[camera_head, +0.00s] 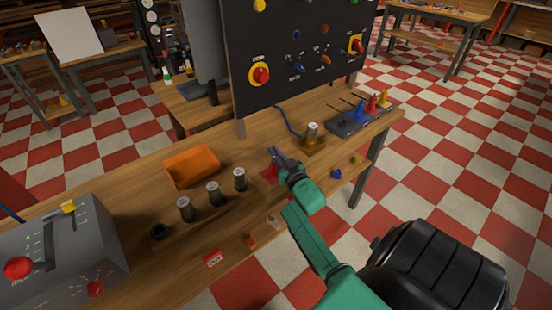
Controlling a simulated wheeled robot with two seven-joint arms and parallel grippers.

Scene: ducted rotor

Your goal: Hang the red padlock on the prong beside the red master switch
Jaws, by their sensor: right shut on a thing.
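My right gripper (274,153) reaches over the workbench from the lower right and is shut. A small red thing, which looks like the red padlock (270,171), shows at its left side, partly hidden by the gripper. Its shackle cannot be made out. The dark upright panel (300,50) behind the gripper carries a red switch on a yellow plate (261,75) at lower left, and a similar one (357,45) at right. Which is the master switch is unclear, and I cannot make out a prong. The padlock is apart from the panel. My left gripper is out of view.
An orange tray (192,150) and several dark cylinders (213,194) stand left of the gripper. A grey control box (60,245) is at far left. A brass-based cylinder (312,135) and a dark stand with coloured pieces (345,126) are at right. Small coloured items lie along the front edge.

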